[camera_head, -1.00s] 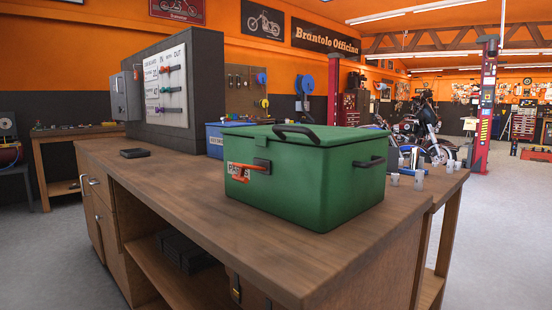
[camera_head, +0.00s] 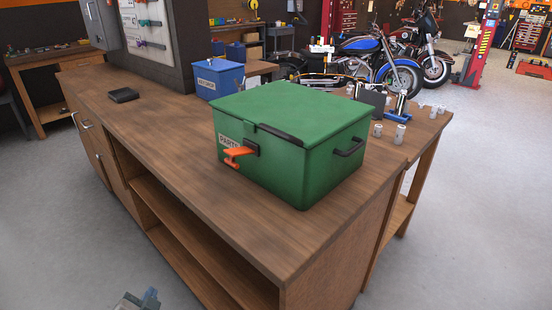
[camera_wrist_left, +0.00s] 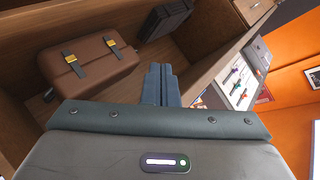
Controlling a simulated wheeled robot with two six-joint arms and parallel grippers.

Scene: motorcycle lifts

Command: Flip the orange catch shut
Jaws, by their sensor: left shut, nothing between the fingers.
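My left gripper (camera_head: 150,298) shows at the bottom edge of the head view, in front of the bench and well below the catch. In the left wrist view its fingers (camera_wrist_left: 158,82) are together with nothing between them, pointing toward the bench's open shelves. My right gripper is not in view.
The wooden bench (camera_head: 165,150) holds a blue bin (camera_head: 218,78), a small black tray (camera_head: 123,95) and several metal cylinders. A brown case (camera_wrist_left: 88,68) lies on the shelf under the bench top. The floor in front is clear.

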